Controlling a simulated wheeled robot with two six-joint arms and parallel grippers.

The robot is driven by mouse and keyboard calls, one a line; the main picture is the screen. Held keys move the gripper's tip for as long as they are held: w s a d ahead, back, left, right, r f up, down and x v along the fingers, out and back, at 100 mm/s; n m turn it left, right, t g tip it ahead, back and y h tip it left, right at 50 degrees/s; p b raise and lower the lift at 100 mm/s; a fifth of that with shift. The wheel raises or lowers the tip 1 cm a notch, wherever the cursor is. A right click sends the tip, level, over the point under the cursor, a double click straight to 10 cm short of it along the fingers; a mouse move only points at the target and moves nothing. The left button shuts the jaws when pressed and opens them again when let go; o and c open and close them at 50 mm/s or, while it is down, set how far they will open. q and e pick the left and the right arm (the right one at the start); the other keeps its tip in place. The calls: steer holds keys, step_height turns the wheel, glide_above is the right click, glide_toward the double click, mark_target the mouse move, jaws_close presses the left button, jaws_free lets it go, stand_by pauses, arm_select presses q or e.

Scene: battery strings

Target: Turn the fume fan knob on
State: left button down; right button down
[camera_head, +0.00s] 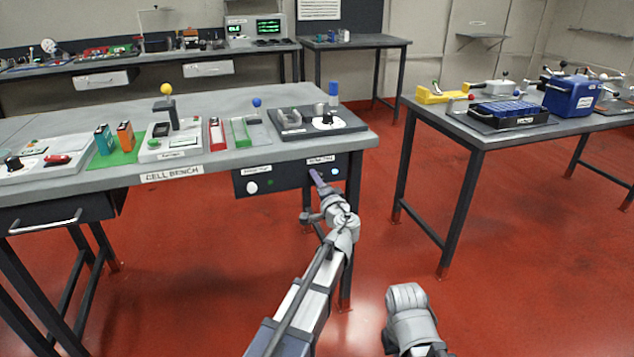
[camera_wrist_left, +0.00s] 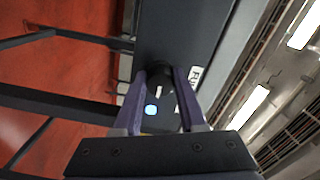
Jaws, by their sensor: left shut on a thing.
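The dark panel (camera_head: 290,180) hangs under the front edge of the cell bench, with two small labels on it. My left gripper (camera_head: 315,175) is at the right part of this panel, by the right label. In the left wrist view, the purple fingers of my left gripper (camera_wrist_left: 161,80) are shut on the black fume fan knob (camera_wrist_left: 158,72), one finger on each side. A white mark shows near it. A small blue-white round spot (camera_wrist_left: 151,109) sits beside the knob. The knob is hidden behind the fingers in the head view. My right arm shows low in the head view, without its fingers.
The cell bench (camera_head: 100,172) carries battery testers, coloured cells and a dial plate (camera_head: 345,122). A drawer with a handle (camera_head: 45,222) is at the left. Another table (camera_head: 480,138) with a blue box (camera_head: 572,95) stands at the right. Red floor between them is clear.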

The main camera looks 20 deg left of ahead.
stand_by(0.3)
arm_select(q)
steer(key=shift+c, duration=2.3)
jaws_free()
steer(key=v, duration=0.8)
steer(key=shift+w, duration=0.1)
